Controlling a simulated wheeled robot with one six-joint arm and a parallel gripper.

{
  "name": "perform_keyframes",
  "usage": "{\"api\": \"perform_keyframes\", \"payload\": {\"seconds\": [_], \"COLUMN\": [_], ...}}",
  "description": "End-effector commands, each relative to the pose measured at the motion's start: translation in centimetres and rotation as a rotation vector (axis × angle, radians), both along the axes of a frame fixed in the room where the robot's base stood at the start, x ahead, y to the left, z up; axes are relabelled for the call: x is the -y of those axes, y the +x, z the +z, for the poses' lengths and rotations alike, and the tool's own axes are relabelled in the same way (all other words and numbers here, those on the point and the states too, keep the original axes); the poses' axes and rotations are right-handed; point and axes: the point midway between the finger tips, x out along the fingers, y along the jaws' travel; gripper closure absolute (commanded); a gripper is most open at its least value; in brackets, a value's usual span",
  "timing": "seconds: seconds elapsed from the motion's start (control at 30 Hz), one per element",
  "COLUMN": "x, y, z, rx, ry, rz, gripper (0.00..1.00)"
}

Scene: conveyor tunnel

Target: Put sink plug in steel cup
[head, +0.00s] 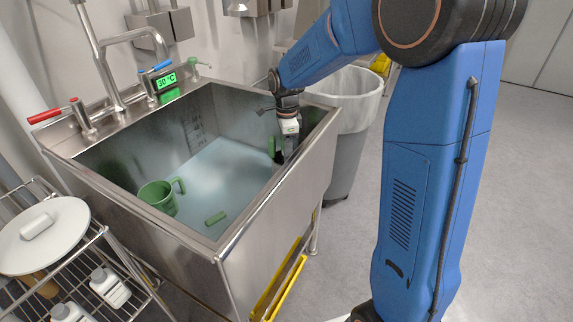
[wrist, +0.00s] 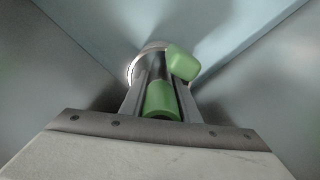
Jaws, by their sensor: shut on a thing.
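My gripper (head: 287,150) reaches down into the right end of the steel sink. In the wrist view my gripper (wrist: 161,92) is shut on a green cylindrical piece (wrist: 162,101), which looks like the sink plug. Just beyond the fingertips is a round, shiny metal rim (wrist: 133,70), probably the steel cup, with a green block-like part (wrist: 182,62) at its right. A green part (head: 271,146) also shows left of the gripper in the head view. Whether the held piece is inside or above the rim I cannot tell. The fingers hide most of the cup.
The sink walls rise close around my gripper. A faucet (head: 104,62) stands at the back left, a bin (head: 345,92) behind the right end.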

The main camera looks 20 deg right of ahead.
Motion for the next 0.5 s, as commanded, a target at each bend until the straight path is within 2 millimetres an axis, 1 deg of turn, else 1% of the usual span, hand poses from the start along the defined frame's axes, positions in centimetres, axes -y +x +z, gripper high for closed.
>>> {"api": "perform_keyframes", "payload": {"seconds": [0.5], "x": [0.0], "y": [0.0], "z": [1.4], "rx": [0.000], "ry": [0.000], "rz": [0.000], "gripper": [1.00]}}
